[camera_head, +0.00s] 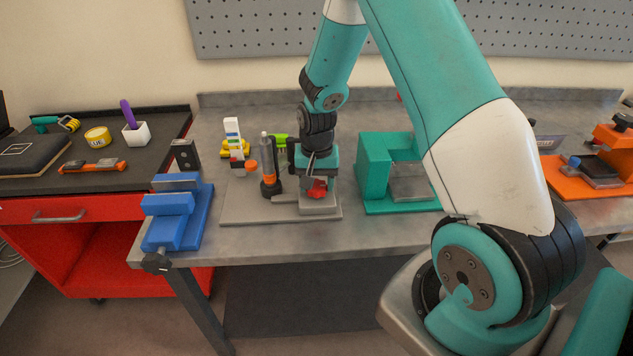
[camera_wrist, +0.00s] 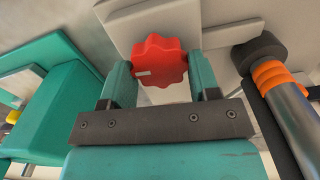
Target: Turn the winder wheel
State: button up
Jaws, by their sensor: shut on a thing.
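The winder wheel (camera_wrist: 160,60) is a red, lobed knob with a small pale mark on its face, in the upper middle of the wrist view. It sits against a grey block (camera_wrist: 140,20). My gripper (camera_wrist: 158,72) has one teal finger on each side of the wheel and is shut on it. In the head view the red wheel (camera_head: 317,188) shows low on the grey block, with my gripper (camera_head: 318,178) coming down over it from above. The wheel's far side and shaft are hidden.
A dark post with an orange ring (camera_head: 268,170) stands just left on the same grey base plate (camera_head: 240,208). A teal fixture (camera_head: 372,172) is close on the right. A blue vise (camera_head: 180,210) sits at the bench's left front corner. Bench front is clear.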

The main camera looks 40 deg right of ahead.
aim_at(317, 184)
jog(key=m, duration=0.4)
jog(key=shift+d+m, duration=0.1)
jog(key=shift+m, duration=0.3)
dwell(0.4)
jog(key=o, duration=0.9)
jog(key=shift+r, duration=0.1)
notch_tip(317, 184, up, 17)
jog(key=shift+r+b, duration=0.15)
jog(key=shift+b, duration=0.7)
